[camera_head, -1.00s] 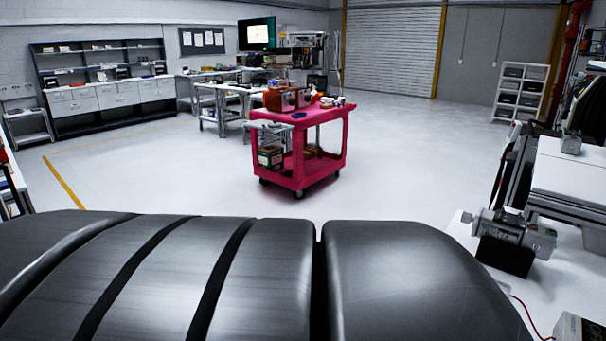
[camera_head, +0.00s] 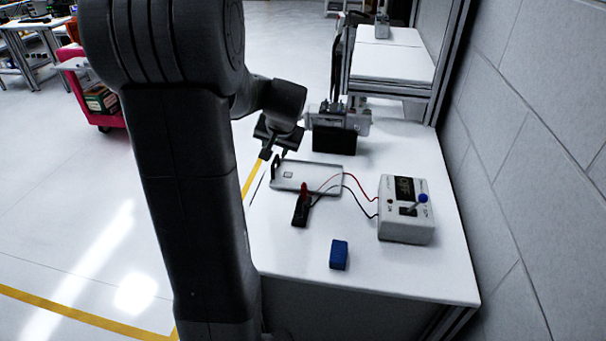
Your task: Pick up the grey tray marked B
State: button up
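A shallow grey tray (camera_head: 318,183) lies flat on the white workbench. A small square mark shows at its left end, too small to read as B. A dark upright piece stands at the tray's left edge. My gripper (camera_head: 274,153) hangs over the tray's upper left end, pointing down. Its two fingers look apart with nothing held between them. I cannot tell whether it touches the tray. My arm fills much of the left middle of the view and hides the bench's left part.
The white workbench (camera_head: 400,271) also bears a meter box (camera_head: 406,226) with red and black leads, a dark clip-like piece (camera_head: 301,210) and a blue block (camera_head: 339,254). A metal fixture with a black block (camera_head: 334,140) stands behind the tray. A block wall bounds the right side.

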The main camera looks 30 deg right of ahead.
aim_at(275, 160)
jog(key=x, duration=0.3)
jog(key=shift+s+d+p+x, duration=0.1)
jog(key=shift+p+x, duration=0.1)
jog(key=shift+x, duration=0.75)
jog(key=shift+s+d+p+x, duration=0.1)
jog(key=shift+d+p+x, duration=0.05)
jog(key=shift+x, duration=0.75)
jog(key=shift+d+p+x, duration=0.1)
jog(key=shift+p+x, duration=0.1)
jog(key=shift+x, duration=0.75)
jog(key=shift+f, duration=0.1)
grip_shut()
